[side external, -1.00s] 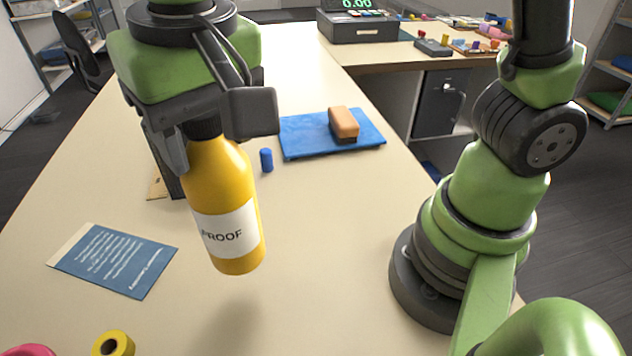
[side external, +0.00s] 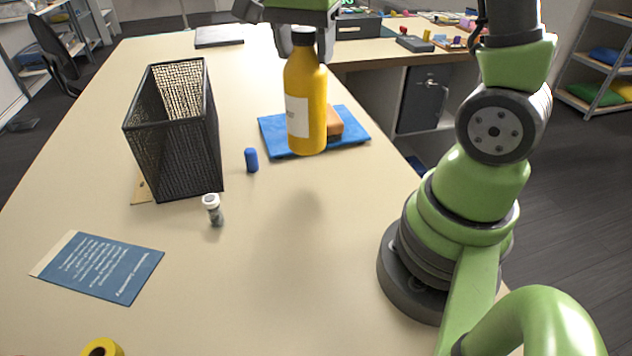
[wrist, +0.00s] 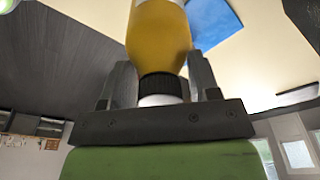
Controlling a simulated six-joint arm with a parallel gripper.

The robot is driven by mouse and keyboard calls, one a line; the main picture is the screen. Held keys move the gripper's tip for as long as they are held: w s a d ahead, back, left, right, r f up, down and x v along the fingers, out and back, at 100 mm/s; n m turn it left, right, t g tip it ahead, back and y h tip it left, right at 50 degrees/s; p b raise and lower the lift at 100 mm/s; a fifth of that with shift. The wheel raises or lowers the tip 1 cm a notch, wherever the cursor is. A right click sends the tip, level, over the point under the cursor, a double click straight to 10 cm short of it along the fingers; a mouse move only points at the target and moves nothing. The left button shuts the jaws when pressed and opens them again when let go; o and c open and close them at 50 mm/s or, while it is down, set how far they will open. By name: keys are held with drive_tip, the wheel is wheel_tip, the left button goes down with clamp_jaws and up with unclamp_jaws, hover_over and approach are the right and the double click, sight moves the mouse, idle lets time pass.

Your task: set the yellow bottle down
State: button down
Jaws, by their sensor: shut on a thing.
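The yellow bottle (side external: 313,112) has a dark cap and a white label, and hangs nearly upright in the air in the side view. My gripper (side external: 301,38) is shut on it at the cap and neck, at the top of the picture. A shadow shows on the table below and left of the bottle, so it is clear of the surface. In the wrist view the bottle (wrist: 158,35) sits between the two fingers (wrist: 160,85), its dark cap towards the palm.
A black mesh bin (side external: 175,130) stands left, with a small white-capped vial (side external: 213,210) and a blue cylinder (side external: 251,160) near it. A blue booklet (side external: 98,267) lies front left. The front middle table is clear.

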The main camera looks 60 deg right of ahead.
sight(317, 75)
drive_tip(key=shift+s+d+m, duration=0.2)
drive_tip(key=shift+d+m, duration=0.05)
drive_tip(key=shift+d, duration=0.2)
drive_tip(key=shift+s+d+m, duration=0.15)
drive_tip(key=shift+d+m, duration=0.1)
drive_tip(key=shift+d, duration=0.2)
wheel_tip(317, 75, down, 5)
drive_tip(key=shift+s+d+f, duration=0.1)
drive_tip(key=shift+d, duration=0.05)
drive_tip(key=shift+f, duration=2.4)
drive_tip(key=shift+c, duration=1.7)
unclamp_jaws()
